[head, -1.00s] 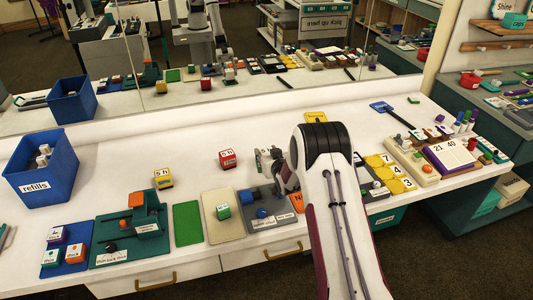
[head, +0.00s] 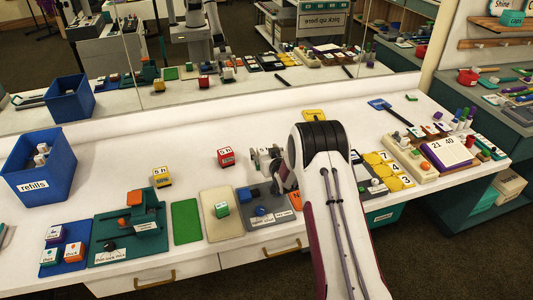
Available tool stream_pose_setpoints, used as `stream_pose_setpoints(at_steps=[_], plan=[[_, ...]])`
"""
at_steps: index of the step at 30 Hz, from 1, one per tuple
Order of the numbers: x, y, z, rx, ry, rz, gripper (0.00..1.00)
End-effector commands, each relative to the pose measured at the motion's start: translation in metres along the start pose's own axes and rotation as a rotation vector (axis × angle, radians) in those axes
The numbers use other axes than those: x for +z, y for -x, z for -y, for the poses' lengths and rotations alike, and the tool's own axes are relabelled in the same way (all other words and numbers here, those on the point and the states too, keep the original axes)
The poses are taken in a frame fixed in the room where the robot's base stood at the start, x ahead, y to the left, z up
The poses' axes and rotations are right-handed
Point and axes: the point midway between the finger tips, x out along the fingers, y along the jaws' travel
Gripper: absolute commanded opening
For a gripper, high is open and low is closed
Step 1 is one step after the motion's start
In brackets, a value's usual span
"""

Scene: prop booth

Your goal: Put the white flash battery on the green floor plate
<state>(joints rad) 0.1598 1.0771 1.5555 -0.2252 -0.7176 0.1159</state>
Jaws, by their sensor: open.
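The green floor plate (head: 186,221) lies flat and bare near the front of the bench, between the dark green fixture and the cream plate. My gripper (head: 259,156) is over the bench, right of the red block, partly covered by my own arm. Its jaws are open. I cannot make out the white flash battery directly; my arm and gripper hide the bench around there. A small pale shape (head: 228,73) shows below the gripper's reflection in the mirror, too small to identify.
A yellow block (head: 162,177) and a red block (head: 227,157) stand behind the plates. The cream plate (head: 222,232) bears a green block (head: 221,209). A grey plate (head: 264,219) with blue parts lies right of it. The blue refills bin (head: 40,187) stands at left.

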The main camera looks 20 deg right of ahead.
Motion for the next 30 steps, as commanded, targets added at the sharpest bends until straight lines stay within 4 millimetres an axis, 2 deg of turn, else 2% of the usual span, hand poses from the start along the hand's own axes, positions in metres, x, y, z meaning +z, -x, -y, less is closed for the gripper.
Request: stream_pose_setpoints(at_steps=[11,30], plan=[[-0.003,0.013,0.000,0.000,0.000,0.000,0.54],[-0.003,0.071,0.000,0.000,0.000,0.000,0.54]])
